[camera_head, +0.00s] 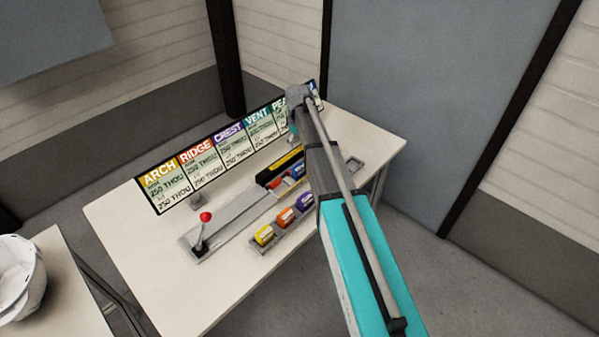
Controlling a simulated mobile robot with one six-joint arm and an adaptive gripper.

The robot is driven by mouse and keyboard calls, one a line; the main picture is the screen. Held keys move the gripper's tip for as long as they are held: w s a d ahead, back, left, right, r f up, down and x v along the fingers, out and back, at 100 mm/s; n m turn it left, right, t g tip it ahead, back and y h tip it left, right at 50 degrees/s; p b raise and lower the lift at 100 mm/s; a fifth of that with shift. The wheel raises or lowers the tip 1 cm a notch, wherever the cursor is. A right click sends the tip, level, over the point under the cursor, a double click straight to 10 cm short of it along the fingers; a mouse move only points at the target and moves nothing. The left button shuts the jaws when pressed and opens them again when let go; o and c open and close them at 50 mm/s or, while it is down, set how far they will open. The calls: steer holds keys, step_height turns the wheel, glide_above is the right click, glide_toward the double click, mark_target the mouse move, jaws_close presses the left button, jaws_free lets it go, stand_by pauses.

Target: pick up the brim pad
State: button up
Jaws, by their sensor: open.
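I cannot tell which thing is the brim pad; no label that I can read in the head view names it. Small coloured pieces with white labels sit in a grey rack on the table: a yellow piece (264,234), an orange piece (285,217) and a purple piece (304,203). A blue piece (298,171) with some red beside it lies further back, partly hidden by my arm. My arm reaches over the right part of the table from the lower right. My gripper does not show; my own arm hides the area around its far end.
A sign board (183,184) with ARCH, RIDGE, CREST and VENT panels stands along the back of the white table (130,235). A grey track (233,220) with a red-knobbed lever (205,218) lies before it. A white helmet shell (20,275) sits on another table at left.

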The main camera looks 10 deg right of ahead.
mark_target(298, 166)
step_height(298, 166, down, 9)
steer(key=b, duration=0.8)
steer(key=shift+r+b, duration=0.2)
steer(key=shift+b, duration=0.15)
stand_by(0.4)
steer(key=shift+w+f+b, duration=0.1)
steer(key=shift+f+b, duration=2.5)
steer(key=c, duration=1)
steer(key=shift+r, duration=0.1)
